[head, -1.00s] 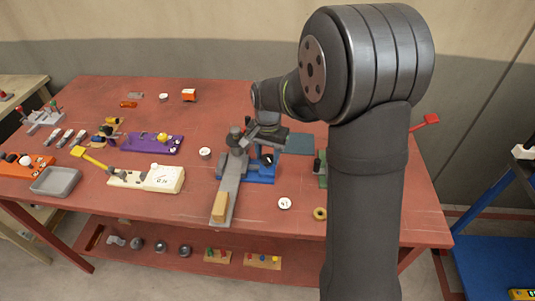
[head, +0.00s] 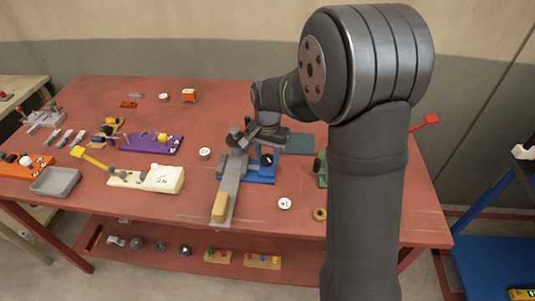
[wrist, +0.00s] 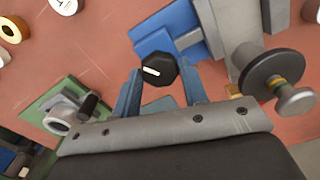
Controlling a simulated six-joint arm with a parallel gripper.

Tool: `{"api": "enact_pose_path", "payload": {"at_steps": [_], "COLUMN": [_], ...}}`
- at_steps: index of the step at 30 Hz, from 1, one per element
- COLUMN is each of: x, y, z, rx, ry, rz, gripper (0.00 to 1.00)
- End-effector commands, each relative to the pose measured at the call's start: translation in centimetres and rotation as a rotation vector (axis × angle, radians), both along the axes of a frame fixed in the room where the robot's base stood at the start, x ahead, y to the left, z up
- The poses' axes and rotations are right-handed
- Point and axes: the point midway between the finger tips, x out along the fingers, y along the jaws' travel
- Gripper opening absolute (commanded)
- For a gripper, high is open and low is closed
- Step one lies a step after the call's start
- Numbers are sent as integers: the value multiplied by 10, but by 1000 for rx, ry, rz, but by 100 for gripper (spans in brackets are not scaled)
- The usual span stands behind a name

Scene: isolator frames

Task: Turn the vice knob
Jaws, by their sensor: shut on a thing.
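A black knob (wrist: 160,70) with a white pointer line shows in the wrist view, between the two blue-grey fingers of my gripper (wrist: 160,75). The fingers are shut on its sides. In the head view the same black knob (head: 267,159) is at the blue base (head: 258,179) of a grey vice-like fixture (head: 229,185). My gripper (head: 264,142) is over it there, with its fingertips hard to make out. The blue base (wrist: 160,35) also shows beyond the knob in the wrist view.
A round grey disc with a handle (wrist: 275,80) stands close to the right finger. A green fixture (wrist: 60,115) is at the left. A tan block (head: 220,206) lies at the grey bar's near end. A white round piece (head: 284,203) lies on the red table (head: 265,220).

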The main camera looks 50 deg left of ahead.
Motion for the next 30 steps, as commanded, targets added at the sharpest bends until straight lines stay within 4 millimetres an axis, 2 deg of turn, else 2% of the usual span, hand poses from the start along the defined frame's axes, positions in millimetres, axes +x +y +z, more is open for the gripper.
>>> {"api": "enact_pose_path", "payload": {"at_steps": [7,8,10,11,19,22,26,30], "x": [0,0,0,0,0,0,0,0], "y": [0,0,0,0,0,0,1,1], "z": [0,0,0,0,0,6,26,59], "rx": [-1,-1,0,0,0,0,4,5], "ry": [2,2,1,1,1,0,-1,-2], "rz": [-1,-1,-1,-1,0,0,0,0], "gripper": [17,44,57,61,61,61,61,61]}}
